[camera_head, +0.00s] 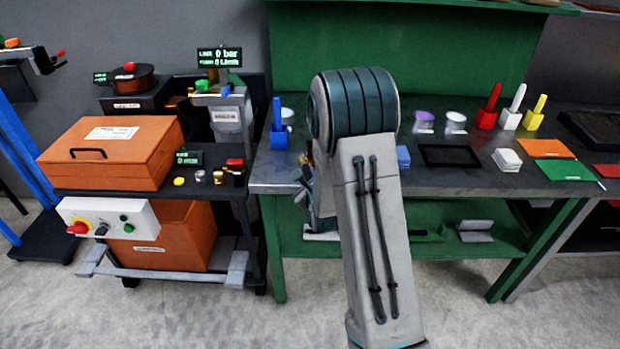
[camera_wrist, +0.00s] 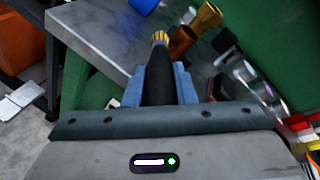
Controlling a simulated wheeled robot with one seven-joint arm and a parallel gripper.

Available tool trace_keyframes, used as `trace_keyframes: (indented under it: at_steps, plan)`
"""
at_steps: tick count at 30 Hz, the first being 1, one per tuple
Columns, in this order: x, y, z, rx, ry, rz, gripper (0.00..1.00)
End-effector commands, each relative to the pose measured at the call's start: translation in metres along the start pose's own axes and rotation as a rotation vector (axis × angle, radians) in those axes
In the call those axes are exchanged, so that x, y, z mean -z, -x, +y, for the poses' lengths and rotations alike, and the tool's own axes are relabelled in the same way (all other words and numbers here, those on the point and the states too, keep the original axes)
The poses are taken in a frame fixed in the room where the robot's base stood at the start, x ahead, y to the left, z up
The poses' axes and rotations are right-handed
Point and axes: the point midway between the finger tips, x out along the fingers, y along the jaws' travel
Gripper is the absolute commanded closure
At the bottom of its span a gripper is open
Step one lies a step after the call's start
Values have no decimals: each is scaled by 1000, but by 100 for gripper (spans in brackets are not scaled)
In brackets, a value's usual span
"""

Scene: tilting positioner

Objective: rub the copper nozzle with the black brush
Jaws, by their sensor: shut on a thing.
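The black brush (camera_wrist: 157,82) is between the blue fingers of my gripper (camera_wrist: 159,78) in the wrist view, with its yellow bristle tip pointing away from me. My gripper is shut on its dark body. A copper-coloured nozzle (camera_wrist: 182,43) is just right of the bristles, tilted in the picture. I cannot tell whether the bristles touch it. In the head view my arm hides the brush and the nozzle, and only a sliver of my gripper shows at the left of the arm.
A brass-coloured piece (camera_wrist: 208,14) is beyond the nozzle. A side cart (camera_head: 215,184) with an orange box (camera_head: 113,151) stands at left.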

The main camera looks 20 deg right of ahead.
Motion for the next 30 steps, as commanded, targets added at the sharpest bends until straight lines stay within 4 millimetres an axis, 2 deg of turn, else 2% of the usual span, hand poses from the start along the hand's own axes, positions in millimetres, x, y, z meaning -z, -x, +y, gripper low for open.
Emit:
trace_keyframes:
  at_steps: [30]
  plan:
    - [3, -16, -11, 2, 0, -1, 99]
